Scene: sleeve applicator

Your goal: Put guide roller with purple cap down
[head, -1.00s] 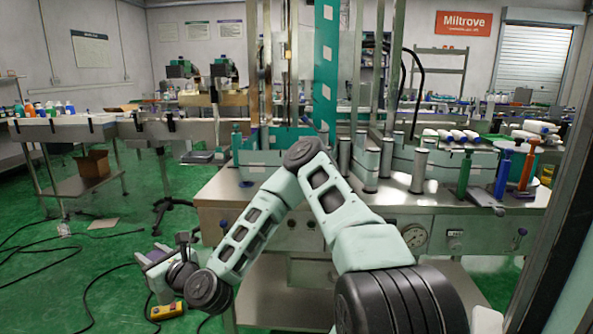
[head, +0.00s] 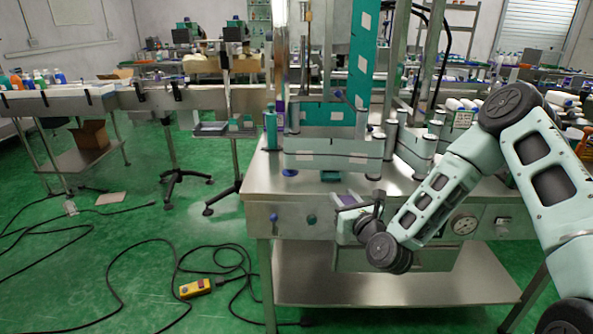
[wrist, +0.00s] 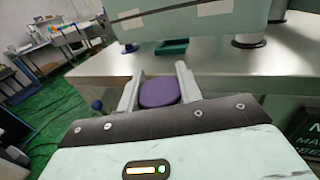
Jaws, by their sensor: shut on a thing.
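The guide roller's purple cap (wrist: 159,92) shows in the wrist view between the two fingers of my gripper (wrist: 157,84). The gripper is shut on the roller. The roller's body below the cap is hidden. In the head view my gripper (head: 350,208) is in front of the steel machine table (head: 262,190), close to its front edge. A bit of purple shows at the gripper there. In the wrist view the table top (wrist: 205,62) lies just beyond the fingertips.
A pale green machine block (head: 330,155) with a teal web stands on the table, just beyond the gripper. Steel rollers (head: 391,138) stand to its right. Cables and a yellow pendant (head: 195,288) lie on the green floor. The table's left front top is bare.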

